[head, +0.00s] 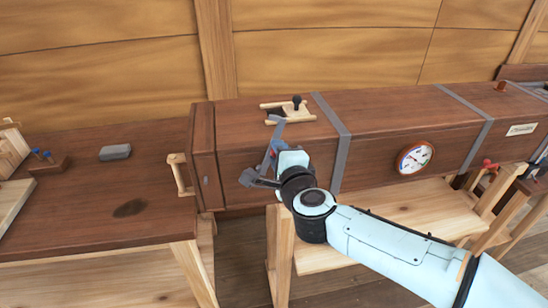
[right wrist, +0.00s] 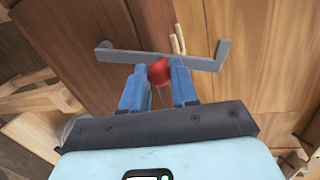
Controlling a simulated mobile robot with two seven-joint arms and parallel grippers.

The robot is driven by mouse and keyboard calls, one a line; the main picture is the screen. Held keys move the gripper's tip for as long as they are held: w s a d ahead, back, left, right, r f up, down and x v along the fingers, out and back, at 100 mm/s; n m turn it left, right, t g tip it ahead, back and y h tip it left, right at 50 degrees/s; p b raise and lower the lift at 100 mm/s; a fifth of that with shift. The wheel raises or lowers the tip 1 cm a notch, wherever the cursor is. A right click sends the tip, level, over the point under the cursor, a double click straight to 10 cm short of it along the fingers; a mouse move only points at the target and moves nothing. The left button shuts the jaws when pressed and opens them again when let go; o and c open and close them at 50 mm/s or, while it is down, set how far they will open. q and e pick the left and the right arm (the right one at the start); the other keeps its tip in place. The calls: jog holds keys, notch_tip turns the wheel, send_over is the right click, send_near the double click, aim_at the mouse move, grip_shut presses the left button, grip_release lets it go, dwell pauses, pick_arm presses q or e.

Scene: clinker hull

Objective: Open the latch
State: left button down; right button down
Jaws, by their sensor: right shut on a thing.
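A grey metal latch bar (right wrist: 125,55) with bent ends shows in the right wrist view, lying across the wooden face of a long brown chest. A red ball knob (right wrist: 159,72) sits at its middle. My right gripper (right wrist: 160,78) is shut on the red knob, with one blue finger on each side. In the head view my right gripper (head: 266,172) is at the front face of the chest (head: 240,120), near its left end. The upper part of the bar (head: 276,130) shows above it; the knob is hidden there. My left gripper is not in view.
A wooden slide with a black knob (head: 296,102) is on the chest top. A wooden handle (head: 180,174) is at its left end. A dial (head: 414,158) is on the front. A workbench (head: 90,205) with a grey block (head: 115,152) stands at left.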

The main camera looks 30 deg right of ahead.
jog(key=shift+d, duration=0.1)
dwell(0.4)
jog(key=c, duration=0.9)
grip_release()
jog(key=shift+o, duration=0.2)
jog(key=p+v, duration=0.2)
jog(key=v, duration=1.1)
jog(key=shift+s, duration=0.25)
jog(key=shift+f, duration=0.15)
